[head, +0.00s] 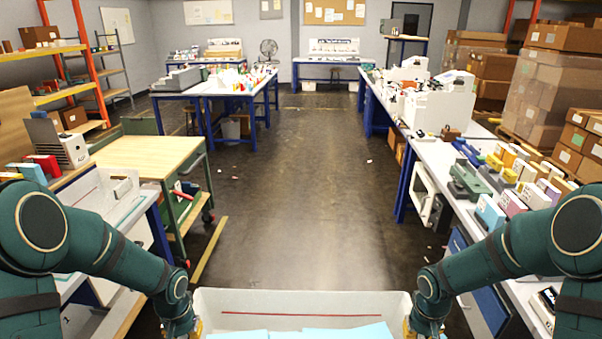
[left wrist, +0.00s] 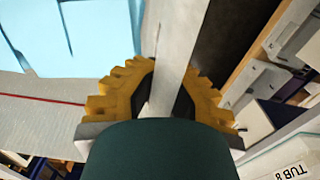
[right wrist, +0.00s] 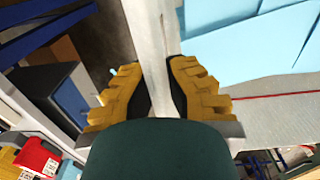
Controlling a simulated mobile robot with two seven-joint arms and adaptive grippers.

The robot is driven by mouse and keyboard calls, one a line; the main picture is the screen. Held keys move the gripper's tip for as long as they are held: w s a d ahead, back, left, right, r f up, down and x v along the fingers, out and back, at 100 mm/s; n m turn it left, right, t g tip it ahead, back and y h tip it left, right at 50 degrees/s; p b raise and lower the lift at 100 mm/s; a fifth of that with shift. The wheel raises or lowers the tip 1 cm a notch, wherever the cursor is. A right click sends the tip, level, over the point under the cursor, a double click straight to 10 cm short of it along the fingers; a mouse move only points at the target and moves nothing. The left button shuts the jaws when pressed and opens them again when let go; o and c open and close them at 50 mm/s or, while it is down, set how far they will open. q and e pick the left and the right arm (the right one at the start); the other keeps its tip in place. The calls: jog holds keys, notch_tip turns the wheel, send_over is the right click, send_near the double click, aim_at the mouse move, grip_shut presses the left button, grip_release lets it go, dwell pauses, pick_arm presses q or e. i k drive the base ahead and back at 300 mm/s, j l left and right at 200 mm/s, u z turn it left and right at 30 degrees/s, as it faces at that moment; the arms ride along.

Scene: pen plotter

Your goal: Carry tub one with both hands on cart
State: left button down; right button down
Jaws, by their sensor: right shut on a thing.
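A pale grey tub (head: 255,297) with light-blue sheets (head: 345,332) inside and a red line along its inner wall is at the bottom of the head view, in front of me. No number shows on it. My left gripper (left wrist: 168,75) has its yellow fingers on either side of one tub wall, closed against it. My right gripper (right wrist: 160,68) is shut on the opposite wall. In the head view both grippers are mostly hidden at the tub's ends. The cart (head: 150,155), with a wooden top and green frame on red-hubbed wheels, stands ahead on the left; its top looks bare.
A bench with a white tray (head: 108,205) is at the near left. A long bench (head: 440,165) crowded with boxes and devices runs along the right. A yellow floor strip (head: 208,252) lies by the cart.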

aim_at(171, 153)
jog(key=i+j, duration=0.1)
jog(key=i, duration=2.75)
jog(key=i+j+u, duration=0.15)
jog(key=i, duration=2.7)
jog(key=l, duration=0.05)
